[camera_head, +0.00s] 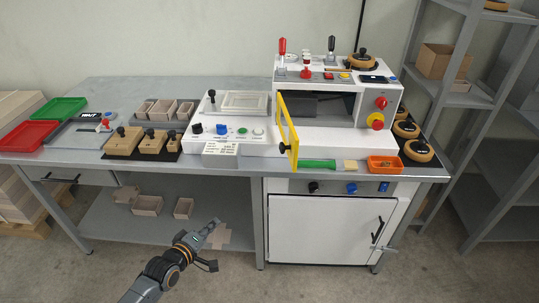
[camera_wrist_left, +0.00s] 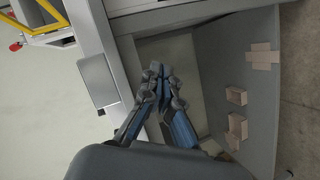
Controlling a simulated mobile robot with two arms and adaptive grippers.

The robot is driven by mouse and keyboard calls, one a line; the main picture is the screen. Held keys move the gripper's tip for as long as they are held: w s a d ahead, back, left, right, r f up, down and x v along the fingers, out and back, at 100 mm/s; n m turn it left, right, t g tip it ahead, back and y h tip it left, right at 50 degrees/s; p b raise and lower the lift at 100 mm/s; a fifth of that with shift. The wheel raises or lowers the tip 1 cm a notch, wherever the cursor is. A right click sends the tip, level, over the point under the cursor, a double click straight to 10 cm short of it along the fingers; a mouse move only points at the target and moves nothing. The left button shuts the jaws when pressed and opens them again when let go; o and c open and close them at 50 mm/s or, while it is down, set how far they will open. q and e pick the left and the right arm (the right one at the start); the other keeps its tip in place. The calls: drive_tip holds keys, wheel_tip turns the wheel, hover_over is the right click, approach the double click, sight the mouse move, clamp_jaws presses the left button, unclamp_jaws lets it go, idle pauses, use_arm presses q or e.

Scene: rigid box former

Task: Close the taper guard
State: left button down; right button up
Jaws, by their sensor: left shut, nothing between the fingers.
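The taper guard (camera_head: 288,130), a yellow frame with a dark knob at its lower front, stands swung open at the left side of the white machine (camera_head: 335,100). The machine's dark opening is exposed to its right. In the left wrist view part of a yellow frame (camera_wrist_left: 42,18) shows at the upper left corner. My left gripper (camera_head: 213,230) is low in front of the bench, below and left of the guard and well apart from it. Its fingers (camera_wrist_left: 157,70) are shut together and empty. My right gripper is not in view.
The bench (camera_head: 230,165) front edge lies between my left gripper and the guard. A green item (camera_head: 318,163) and an orange tray (camera_head: 384,163) lie right of the guard. A white control box (camera_head: 230,127) stands left. Small boxes (camera_head: 148,205) sit on the lower shelf.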

use_arm(q)
drive_tip(key=d+r+n+t+h, duration=0.1)
drive_tip(key=d+r+h, duration=0.25)
drive_tip(key=r, duration=0.65)
drive_tip(key=d+r+n+t+h, duration=0.15)
drive_tip(key=d+r, duration=0.25)
drive_tip(key=r, duration=0.7)
drive_tip(key=s+d+p+x, duration=0.1)
drive_tip(key=d+x, duration=0.1)
drive_tip(key=x, duration=1.1)
drive_tip(key=shift+f+g+p, duration=0.3)
drive_tip(key=shift+f+g, duration=0.05)
drive_tip(key=shift+f, duration=0.25)
drive_tip(key=shift+d, duration=0.25)
